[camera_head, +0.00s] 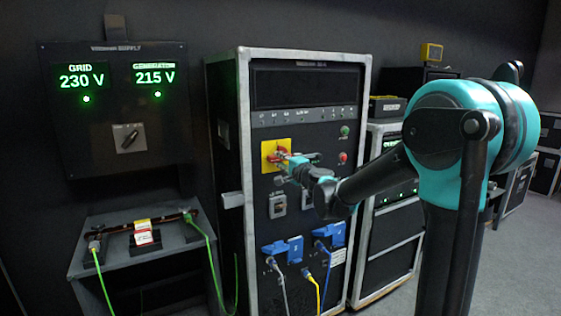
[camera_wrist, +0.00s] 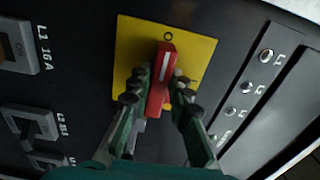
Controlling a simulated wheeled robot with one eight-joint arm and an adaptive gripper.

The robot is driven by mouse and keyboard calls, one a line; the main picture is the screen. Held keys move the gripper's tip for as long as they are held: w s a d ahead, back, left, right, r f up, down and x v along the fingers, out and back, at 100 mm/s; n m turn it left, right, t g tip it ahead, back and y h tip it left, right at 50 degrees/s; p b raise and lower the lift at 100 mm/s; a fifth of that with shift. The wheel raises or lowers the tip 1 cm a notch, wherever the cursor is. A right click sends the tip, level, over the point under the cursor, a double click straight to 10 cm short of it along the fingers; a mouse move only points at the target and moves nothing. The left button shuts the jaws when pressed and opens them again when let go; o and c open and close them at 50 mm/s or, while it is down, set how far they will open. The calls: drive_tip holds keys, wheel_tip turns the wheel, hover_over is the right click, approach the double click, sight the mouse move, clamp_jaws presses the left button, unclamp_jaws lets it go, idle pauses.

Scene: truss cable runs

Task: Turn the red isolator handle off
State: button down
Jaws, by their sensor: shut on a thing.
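The red isolator handle (camera_wrist: 163,70) sits on a yellow plate (camera_wrist: 128,50) on the black face of the rack cabinet (camera_head: 245,130). In the wrist view, its white-lined top end points up toward the plate's "O" mark, tilted slightly in that picture. My gripper (camera_wrist: 157,88) has one finger on each side of the handle and is shut on it. In the head view, my gripper (camera_head: 287,163) reaches the yellow plate (camera_head: 270,150) from the right and hides part of the red handle (camera_head: 283,153).
Breakers (camera_wrist: 30,122) sit beside the plate. Blue sockets (camera_head: 283,249) with plugged cables are lower on the cabinet. A wall panel (camera_head: 115,110) at left reads GRID 230 V and 215 V. A grey bench (camera_head: 150,253) with green cables stands below it. Floor is free at right.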

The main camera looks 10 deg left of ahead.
idle(0.3)
drive_tip(key=c, duration=1.4)
unclamp_jaws()
drive_tip(key=v, duration=1.2)
